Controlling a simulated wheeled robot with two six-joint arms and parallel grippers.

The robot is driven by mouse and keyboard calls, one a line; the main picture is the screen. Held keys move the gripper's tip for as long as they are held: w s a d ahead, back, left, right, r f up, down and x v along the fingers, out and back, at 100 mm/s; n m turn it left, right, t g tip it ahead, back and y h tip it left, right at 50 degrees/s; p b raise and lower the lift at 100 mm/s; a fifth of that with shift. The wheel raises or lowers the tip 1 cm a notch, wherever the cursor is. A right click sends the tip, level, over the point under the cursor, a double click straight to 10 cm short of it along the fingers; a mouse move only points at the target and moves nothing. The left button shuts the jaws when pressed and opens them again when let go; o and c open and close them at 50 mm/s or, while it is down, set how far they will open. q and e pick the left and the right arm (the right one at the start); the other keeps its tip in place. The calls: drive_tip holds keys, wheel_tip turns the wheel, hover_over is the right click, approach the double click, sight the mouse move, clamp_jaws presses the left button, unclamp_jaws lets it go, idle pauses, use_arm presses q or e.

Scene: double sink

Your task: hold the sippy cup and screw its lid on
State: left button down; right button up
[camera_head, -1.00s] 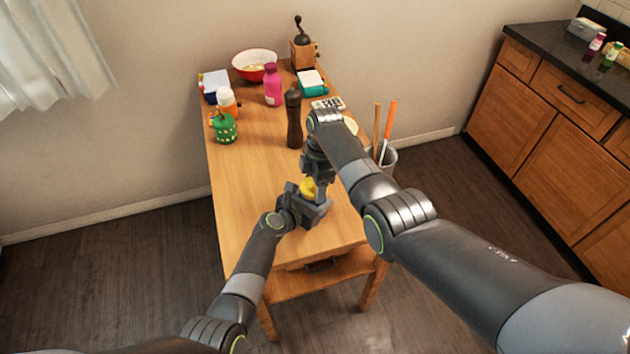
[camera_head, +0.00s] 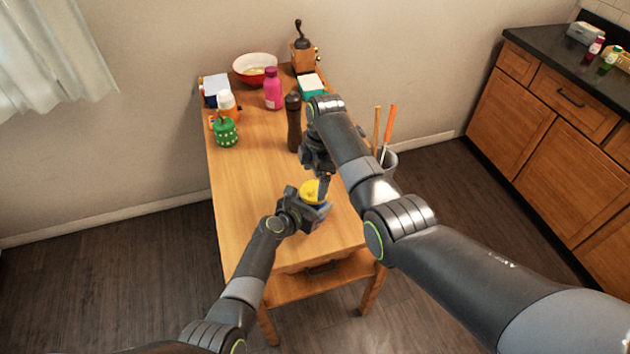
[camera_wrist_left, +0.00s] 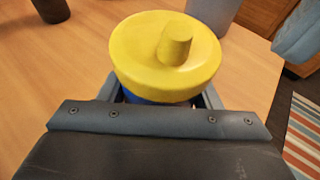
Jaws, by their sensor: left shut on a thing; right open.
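The sippy cup (camera_head: 316,205) is blue and stands on the wooden table near its front, largely hidden by my grippers. A yellow lid (camera_head: 311,191) with a spout covers its top. In the left wrist view the lid (camera_wrist_left: 166,55) looks level, with a strip of the blue cup (camera_wrist_left: 150,97) below it; I cannot tell how tightly it sits. My left gripper (camera_head: 314,212) is shut around the cup's body from the front left. My right gripper (camera_head: 322,182) is open, pointing down just above and beside the lid.
A dark pepper mill (camera_head: 293,122) stands behind my right gripper. The table's left half (camera_head: 240,190) is clear.

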sight(314, 189)
drive_tip(key=shift+c, duration=0.4)
drive_tip(key=n, duration=0.1)
drive_tip(key=r+n, duration=0.1)
drive_tip(key=n, duration=0.2)
drive_tip(key=shift+r+n+h, duration=0.25)
drive_tip(key=shift+n+h, duration=0.05)
drive_tip(key=shift+h, duration=0.1)
drive_tip(key=n, duration=0.1)
drive_tip(key=r+n, duration=0.1)
drive_tip(key=n, duration=0.2)
drive_tip(key=shift+a+r+h, duration=0.1)
drive_tip(key=shift+r+h, duration=0.15)
drive_tip(key=shift+h, duration=0.05)
drive_tip(key=shift+f, duration=4.05)
drive_tip(key=shift+c, duration=0.4)
drive_tip(key=c, duration=0.9)
drive_tip(key=m, duration=0.6)
